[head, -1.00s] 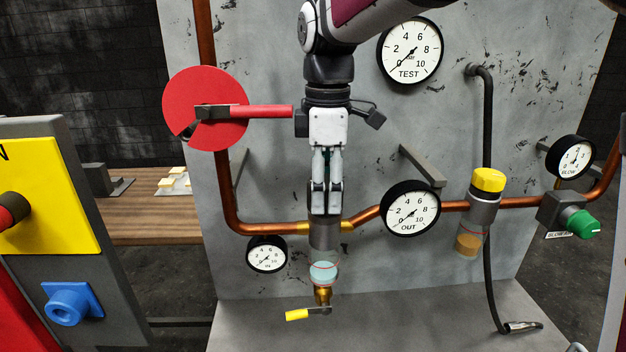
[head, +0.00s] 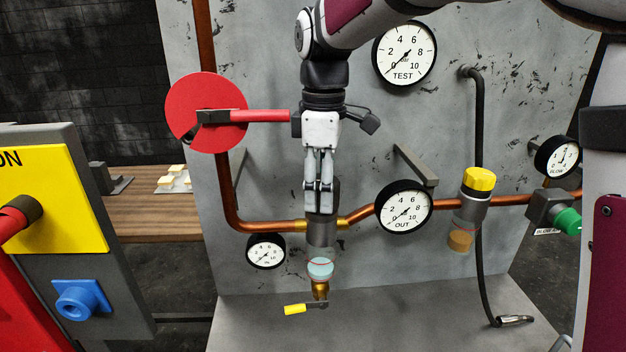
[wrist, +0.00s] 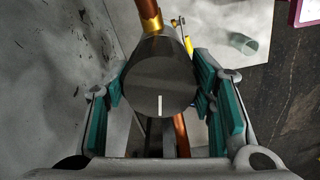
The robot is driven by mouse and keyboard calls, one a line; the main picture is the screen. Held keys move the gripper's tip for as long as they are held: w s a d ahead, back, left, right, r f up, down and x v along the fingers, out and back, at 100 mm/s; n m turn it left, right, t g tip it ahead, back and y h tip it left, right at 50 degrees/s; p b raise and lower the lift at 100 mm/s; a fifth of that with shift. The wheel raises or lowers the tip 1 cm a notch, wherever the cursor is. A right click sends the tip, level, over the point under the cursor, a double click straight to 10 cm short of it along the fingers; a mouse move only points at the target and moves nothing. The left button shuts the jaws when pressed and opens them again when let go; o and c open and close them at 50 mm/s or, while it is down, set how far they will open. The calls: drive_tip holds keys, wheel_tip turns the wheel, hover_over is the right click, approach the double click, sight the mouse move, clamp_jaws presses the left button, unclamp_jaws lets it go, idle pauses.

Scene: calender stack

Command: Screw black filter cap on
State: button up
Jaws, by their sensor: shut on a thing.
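The black filter cap (wrist: 160,85) fills the middle of the wrist view, a round dark top with a short white mark near its lower edge. My gripper (wrist: 162,95) has its green pads on the left and right of the cap and is shut on it. In the head view my gripper (head: 319,205) points straight down on the left filter, with a dark edge of the cap (head: 336,193) showing beside the fingers. Below is the grey filter housing (head: 321,232) with a clear bluish bowl (head: 320,268). The fingers hide the seam between cap and housing.
A copper pipe (head: 262,226) runs through the filter. A red disc (head: 225,95) with a red handle is close left of my wrist. The OUT gauge (head: 404,207) and a yellow-capped filter (head: 478,181) are to the right. A yellow-handled drain valve (head: 296,309) hangs below.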

drive_tip(key=shift+m+p, duration=0.45)
drive_tip(key=shift+m, duration=0.15)
drive_tip(key=shift+m+p, duration=0.3)
drive_tip(key=shift+m, duration=0.5)
drive_tip(key=shift+r+m+p, duration=0.1)
drive_tip(key=shift+m+p, duration=0.3)
drive_tip(key=shift+p, duration=0.1)
drive_tip(key=shift+m, duration=0.3)
drive_tip(key=shift+m+p, duration=0.3)
drive_tip(key=shift+p, duration=0.05)
drive_tip(key=shift+m+p, duration=0.5)
drive_tip(key=shift+m, duration=0.4)
